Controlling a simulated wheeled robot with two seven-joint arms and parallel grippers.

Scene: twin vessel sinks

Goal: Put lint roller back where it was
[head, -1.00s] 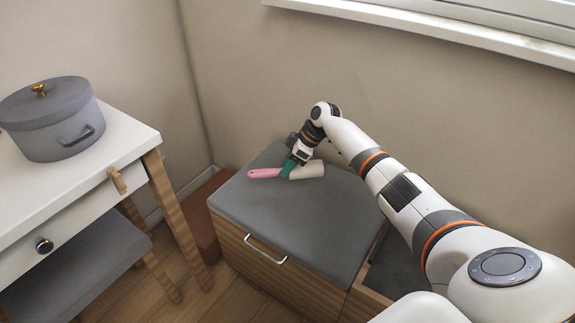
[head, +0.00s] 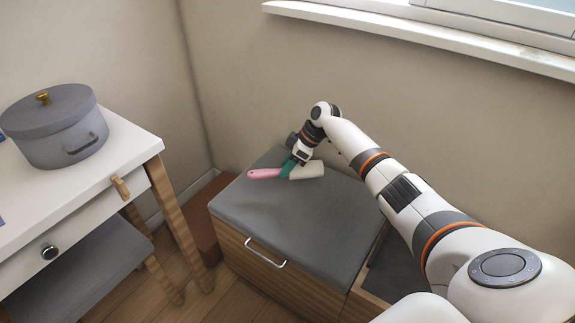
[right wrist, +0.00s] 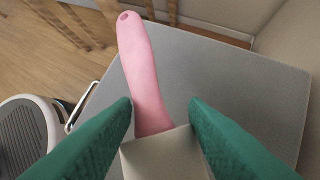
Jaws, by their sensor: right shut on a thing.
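The lint roller has a pink handle (head: 264,173) and a pale roll (head: 308,170). In the head view it is at the grey top of a wooden cabinet (head: 290,225), towards the back. My right gripper (head: 287,168) has green fingers and is shut on the lint roller near where handle and roll meet. In the right wrist view the pink handle (right wrist: 146,75) points away from the fingers, and the pale roll (right wrist: 165,155) lies between them. I cannot tell whether the roller touches the cabinet top. My left gripper is not in view.
A white table (head: 75,190) with a grey lidded pot (head: 62,140) stands at the left. A brown box (head: 203,225) sits between table and cabinet. The wall and window sill (head: 430,35) are behind. The cabinet top's front is clear.

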